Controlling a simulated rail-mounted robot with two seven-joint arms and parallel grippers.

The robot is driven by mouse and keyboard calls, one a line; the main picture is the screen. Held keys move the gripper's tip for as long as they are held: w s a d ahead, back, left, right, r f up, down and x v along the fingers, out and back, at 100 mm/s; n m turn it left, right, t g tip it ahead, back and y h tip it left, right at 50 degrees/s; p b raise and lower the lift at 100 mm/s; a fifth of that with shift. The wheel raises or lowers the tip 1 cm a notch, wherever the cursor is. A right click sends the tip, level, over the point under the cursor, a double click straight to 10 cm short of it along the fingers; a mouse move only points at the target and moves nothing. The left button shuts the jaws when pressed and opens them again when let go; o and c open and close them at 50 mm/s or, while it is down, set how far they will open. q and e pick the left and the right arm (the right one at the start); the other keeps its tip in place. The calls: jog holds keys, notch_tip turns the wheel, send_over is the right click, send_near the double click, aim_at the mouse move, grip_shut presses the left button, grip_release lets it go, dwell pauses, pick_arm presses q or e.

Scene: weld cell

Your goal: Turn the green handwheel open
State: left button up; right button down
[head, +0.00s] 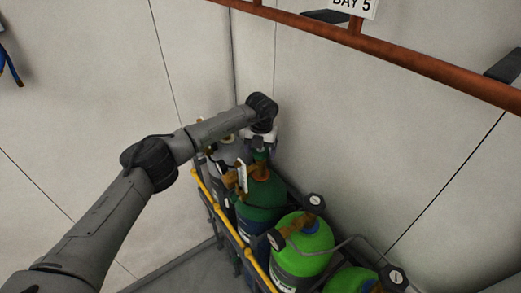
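My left arm reaches in from the left, and its wrist bends down over the dark green gas cylinder (263,198). My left gripper (262,143) points down at the top of this cylinder's valve. A small green part, likely the handwheel (261,156), shows just below the gripper, mostly hidden by it. I cannot tell whether the fingers touch it or how far they are apart. A brass valve body with a pale tag (242,177) sits below it. My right gripper is not in view.
Bright green cylinders (303,250) with gauges stand in front to the right. A grey cylinder (229,152) stands behind, partly under my arm. A yellow rail (232,229) runs along the left side of the rack. An orange pipe (430,67) crosses above, and walls close in behind.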

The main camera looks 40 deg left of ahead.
pick_arm(q)
jog(key=shift+o, duration=0.8)
jog(key=shift+r, duration=0.1)
notch_tip(320, 180, up, 14)
jog(key=b, duration=0.3)
jog(key=shift+f, duration=0.25)
jog(key=shift+d, duration=0.1)
